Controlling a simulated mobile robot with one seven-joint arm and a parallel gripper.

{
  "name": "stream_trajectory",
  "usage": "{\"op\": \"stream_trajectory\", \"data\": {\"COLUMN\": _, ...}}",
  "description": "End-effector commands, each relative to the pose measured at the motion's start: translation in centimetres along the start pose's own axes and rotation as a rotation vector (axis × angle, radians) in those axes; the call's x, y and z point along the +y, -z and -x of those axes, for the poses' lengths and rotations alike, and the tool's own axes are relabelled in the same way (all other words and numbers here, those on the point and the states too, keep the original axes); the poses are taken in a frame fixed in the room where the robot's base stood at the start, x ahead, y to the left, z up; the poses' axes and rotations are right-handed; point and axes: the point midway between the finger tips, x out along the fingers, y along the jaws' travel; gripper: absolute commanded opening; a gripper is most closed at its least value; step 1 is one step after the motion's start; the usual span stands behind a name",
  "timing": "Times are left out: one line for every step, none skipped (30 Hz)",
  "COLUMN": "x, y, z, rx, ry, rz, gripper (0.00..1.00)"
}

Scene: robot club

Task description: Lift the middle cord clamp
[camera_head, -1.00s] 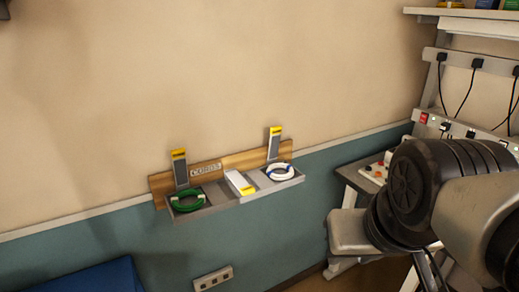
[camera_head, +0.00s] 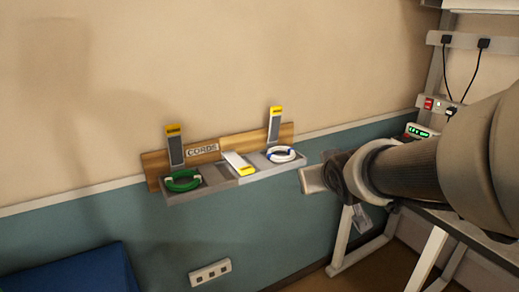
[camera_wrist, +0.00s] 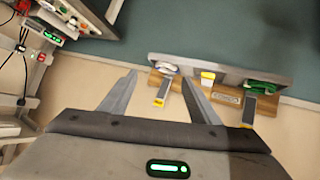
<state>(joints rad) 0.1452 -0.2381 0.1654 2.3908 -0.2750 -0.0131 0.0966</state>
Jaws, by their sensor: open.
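The middle cord clamp (camera_head: 237,162) is a pale flap with a yellow tip. It lies folded down on the grey wall tray (camera_head: 215,188), between a green cord coil (camera_head: 183,181) and a white-and-blue cord coil (camera_head: 281,155). The left clamp (camera_head: 175,148) and right clamp (camera_head: 274,126) stand upright behind the coils. In the wrist view, where the shelf appears inverted, the middle clamp's yellow tip (camera_wrist: 208,75) shows just right of my fingers. My gripper (camera_wrist: 158,77) is open and empty, apart from the shelf. In the head view, it is right of the tray, its fingers unclear.
A wooden backboard with a CORDS label (camera_head: 202,150) is on the wall. A workbench with power strips and plugged cables (camera_head: 447,105) stands at the right. A blue object (camera_head: 85,272) is at lower left. The wall in front of the shelf's left side is clear.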

Motion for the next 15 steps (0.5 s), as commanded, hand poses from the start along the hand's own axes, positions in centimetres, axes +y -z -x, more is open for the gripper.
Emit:
{"op": "stream_trajectory", "data": {"x": -1.7, "y": -2.0, "z": -4.7, "rx": 0.066, "ry": 0.04, "rz": 0.019, "gripper": 0.56}}
{"op": "stream_trajectory", "data": {"x": -2.6, "y": -1.9, "z": -6.5, "rx": 0.116, "ry": 0.069, "rz": 0.029, "gripper": 0.56}}
{"op": "stream_trajectory", "data": {"x": -4.0, "y": -1.9, "z": -8.6, "rx": 0.182, "ry": 0.112, "rz": 0.035, "gripper": 0.56}}
{"op": "stream_trajectory", "data": {"x": -5.0, "y": -1.9, "z": -10.1, "rx": 0.231, "ry": 0.147, "rz": 0.036, "gripper": 0.56}}
{"op": "stream_trajectory", "data": {"x": -6.0, "y": -2.0, "z": -11.2, "rx": 0.277, "ry": 0.181, "rz": 0.035, "gripper": 0.56}}
{"op": "stream_trajectory", "data": {"x": -7.4, "y": -2.0, "z": -12.6, "rx": 0.338, "ry": 0.228, "rz": 0.028, "gripper": 0.56}}
{"op": "stream_trajectory", "data": {"x": -8.3, "y": -2.1, "z": -13.3, "rx": 0.379, "ry": 0.262, "rz": 0.02, "gripper": 0.56}}
{"op": "stream_trajectory", "data": {"x": -9.1, "y": -2.2, "z": -13.9, "rx": 0.417, "ry": 0.293, "rz": 0.01, "gripper": 0.56}}
{"op": "stream_trajectory", "data": {"x": -10.0, "y": -2.3, "z": -14.6, "rx": 0.464, "ry": 0.332, "rz": -0.003, "gripper": 0.56}}
{"op": "stream_trajectory", "data": {"x": -10.6, "y": -2.4, "z": -14.9, "rx": 0.495, "ry": 0.357, "rz": -0.014, "gripper": 0.56}}
{"op": "stream_trajectory", "data": {"x": -11.1, "y": -2.4, "z": -15.1, "rx": 0.522, "ry": 0.379, "rz": -0.025, "gripper": 0.56}}
{"op": "stream_trajectory", "data": {"x": -11.6, "y": -2.4, "z": -15.2, "rx": 0.552, "ry": 0.405, "rz": -0.036, "gripper": 0.56}}
{"op": "stream_trajectory", "data": {"x": -11.9, "y": -2.4, "z": -15.3, "rx": 0.569, "ry": 0.42, "rz": -0.044, "gripper": 0.56}}
{"op": "stream_trajectory", "data": {"x": -12.1, "y": -2.3, "z": -15.2, "rx": 0.585, "ry": 0.43, "rz": -0.051, "gripper": 0.56}}
{"op": "stream_trajectory", "data": {"x": -12.3, "y": -2.2, "z": -15.3, "rx": 0.599, "ry": 0.441, "rz": -0.057, "gripper": 0.56}}
